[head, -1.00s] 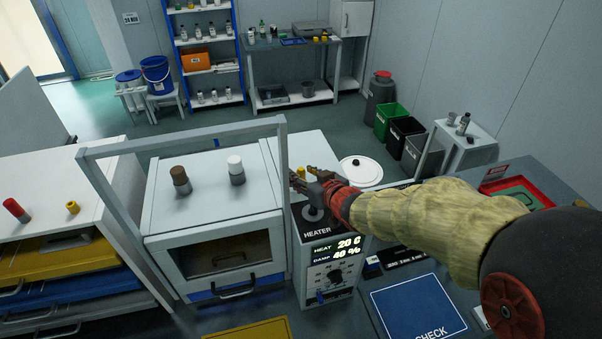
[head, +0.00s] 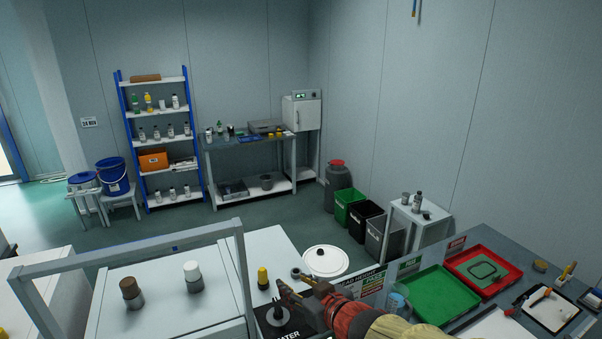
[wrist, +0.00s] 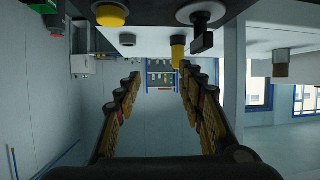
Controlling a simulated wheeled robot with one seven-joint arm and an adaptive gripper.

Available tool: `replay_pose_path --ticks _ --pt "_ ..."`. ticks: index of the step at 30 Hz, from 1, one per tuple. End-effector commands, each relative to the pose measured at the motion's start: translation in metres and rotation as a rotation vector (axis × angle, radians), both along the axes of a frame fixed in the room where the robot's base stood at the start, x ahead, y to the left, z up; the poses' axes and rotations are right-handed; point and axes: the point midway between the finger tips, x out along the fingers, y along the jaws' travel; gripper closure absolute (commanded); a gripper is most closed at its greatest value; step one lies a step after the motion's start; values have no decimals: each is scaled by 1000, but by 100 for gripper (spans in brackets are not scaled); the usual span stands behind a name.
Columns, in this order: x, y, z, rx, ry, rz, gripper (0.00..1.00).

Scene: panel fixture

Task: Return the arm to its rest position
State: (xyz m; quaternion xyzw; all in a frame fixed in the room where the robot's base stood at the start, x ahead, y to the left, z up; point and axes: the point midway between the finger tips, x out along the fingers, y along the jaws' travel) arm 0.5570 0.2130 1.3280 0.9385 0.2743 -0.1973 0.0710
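A frame (head: 130,252) stands left of my gripper, around a white cabinet with two capped jars. Green (head: 440,297) and red (head: 497,262) trays lie right. Open floor lies beyond.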

Motion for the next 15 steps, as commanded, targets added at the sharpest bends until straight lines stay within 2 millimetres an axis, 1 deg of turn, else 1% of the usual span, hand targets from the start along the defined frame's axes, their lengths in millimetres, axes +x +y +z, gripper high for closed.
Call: replay_pose_path --ticks 1,2,4,5,6,8,9,11,12,14,15 --pt "1 -20 -3 -23 -1 -53 61" --pt "0 -33 -5 -39 5 -89 61" --pt "-5 -68 -9 -80 27 -182 61" --pt "-9 -83 -11 -96 41 -223 61" --pt "-16 -103 -14 -117 63 -273 61" --pt "-31 -130 -21 -144 103 -345 61" --pt "-43 -146 -26 -159 133 -388 61" --pt "-63 -168 -34 -176 184 -445 61" --pt "-78 -181 -41 -185 220 -479 61" --pt "-103 -197 -52 -193 279 -520 61" --pt "-120 -205 -60 -197 321 -543 61"
